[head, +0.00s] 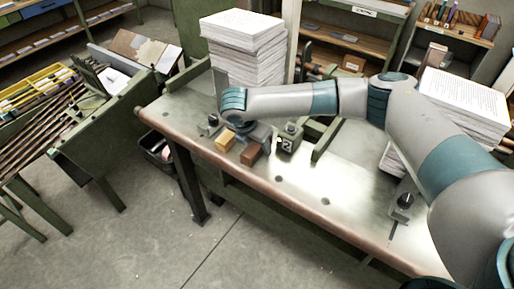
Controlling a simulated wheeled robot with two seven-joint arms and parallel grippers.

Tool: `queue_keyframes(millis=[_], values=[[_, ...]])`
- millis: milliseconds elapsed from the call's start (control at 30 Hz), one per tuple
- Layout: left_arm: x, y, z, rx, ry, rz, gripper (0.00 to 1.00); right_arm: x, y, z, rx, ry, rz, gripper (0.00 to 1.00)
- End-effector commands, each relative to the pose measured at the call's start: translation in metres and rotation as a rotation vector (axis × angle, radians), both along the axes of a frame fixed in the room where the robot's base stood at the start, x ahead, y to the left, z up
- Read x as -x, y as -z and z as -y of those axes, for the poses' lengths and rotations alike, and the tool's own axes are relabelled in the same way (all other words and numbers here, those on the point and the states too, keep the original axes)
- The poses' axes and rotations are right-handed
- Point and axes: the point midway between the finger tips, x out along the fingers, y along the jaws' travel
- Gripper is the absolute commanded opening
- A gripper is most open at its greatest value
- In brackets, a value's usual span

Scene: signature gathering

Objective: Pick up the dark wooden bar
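The dark wooden bar (251,154) lies near the front edge of the workbench (300,182), with its brown end facing me. A lighter, yellowish wooden bar (225,141) lies just left of it. My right arm reaches in from the right, and its wrist hangs over the bars. My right gripper (242,130) is low, just behind and above the two bars. Its fingers are small and partly hidden by the wrist, so I cannot tell whether they touch the dark bar or are open. My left gripper is not in view.
A green block with a marked face (288,139) stands right of the bars. A tall paper stack (243,45) stands behind them, and another (462,105) at the right. A small dark-knobbed device (404,204) sits at the right. The bench's front middle is clear.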

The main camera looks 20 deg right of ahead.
Motion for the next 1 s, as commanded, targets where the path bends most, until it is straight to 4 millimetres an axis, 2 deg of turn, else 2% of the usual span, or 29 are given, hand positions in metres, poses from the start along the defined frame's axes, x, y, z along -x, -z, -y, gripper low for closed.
queue_keyframes(millis=[33, 133, 167, 467, 633, 767, 1000], values=[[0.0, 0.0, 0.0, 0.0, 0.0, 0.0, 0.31, 0.0, 0.0, 0.0, 0.0, 0.0, 0.0, 0.36], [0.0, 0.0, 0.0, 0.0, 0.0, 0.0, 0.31, 0.0, 0.0, 0.0, 0.0, 0.0, 0.0, 0.12], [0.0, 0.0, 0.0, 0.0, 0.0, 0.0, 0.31, 0.0, 0.0, 0.0, 0.0, 0.0, 0.0, 0.09], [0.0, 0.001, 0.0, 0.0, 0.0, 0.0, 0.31, 0.0, -0.001, 0.0, 0.0, 0.001, 0.002, 0.09], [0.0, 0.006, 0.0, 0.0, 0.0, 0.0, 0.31, -0.001, -0.009, 0.0, -0.001, 0.0, 0.002, 0.09], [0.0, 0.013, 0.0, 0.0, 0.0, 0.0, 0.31, -0.001, -0.025, 0.0, -0.002, -0.001, 0.004, 0.09], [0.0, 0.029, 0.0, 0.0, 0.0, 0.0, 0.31, -0.001, -0.065, -0.001, -0.002, 0.001, 0.004, 0.09]])
